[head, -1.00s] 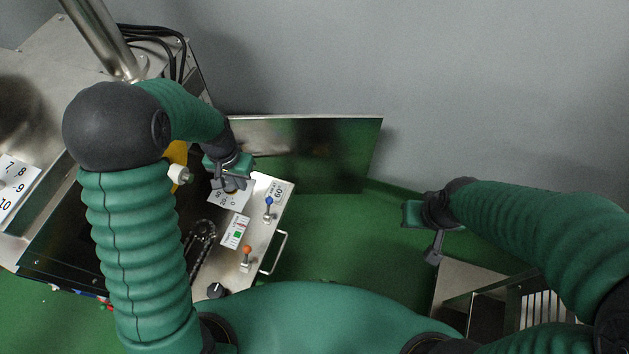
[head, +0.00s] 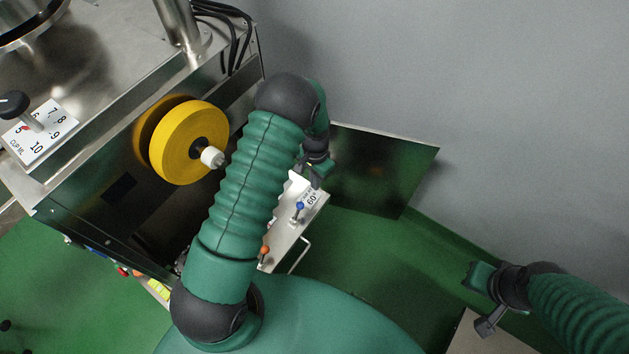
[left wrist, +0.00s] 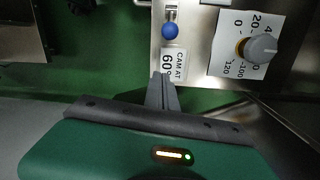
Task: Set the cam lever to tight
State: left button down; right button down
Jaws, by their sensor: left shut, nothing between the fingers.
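A lever with a blue knob (head: 299,207) stands on the steel control panel (head: 282,230), beside a label (head: 312,197) that reads 60°. In the left wrist view the blue knob (left wrist: 170,30) is at the top, and the label (left wrist: 174,65) below it reads "CAM AT 60". My left gripper (head: 315,180) is shut and empty, just beyond the label end of the panel. In the left wrist view its fingertips (left wrist: 163,78) are close to the label, apart from the blue knob. My right gripper (head: 484,300) hangs far right, away from the panel; its finger gap is unclear.
An orange-knobbed lever (head: 264,250) and a handle (head: 299,255) are nearby. A grey dial (left wrist: 262,47) sits right of the label. A yellow wheel (head: 189,142) is left of my arm. A metal sheet (head: 375,168) stands behind the left gripper.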

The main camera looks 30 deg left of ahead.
aim_at(298, 212)
pick_arm(q)
jog(key=f, duration=0.4)
jog(key=f+b, duration=0.1)
jog(key=f, duration=0.1)
jog(key=shift+s+a+f, duration=0.1)
jog(key=shift+s+f, duration=0.1)
jog(key=shift+s, duration=0.15)
jog(key=s, duration=0.1)
jog(key=s+r, duration=0.2)
jog(key=shift+s+a+p, duration=0.25)
jog(key=shift+a+p, duration=0.05)
jog(key=shift+a, duration=0.05)
jog(key=shift+a, duration=0.1)
jog(key=shift+w, duration=0.1)
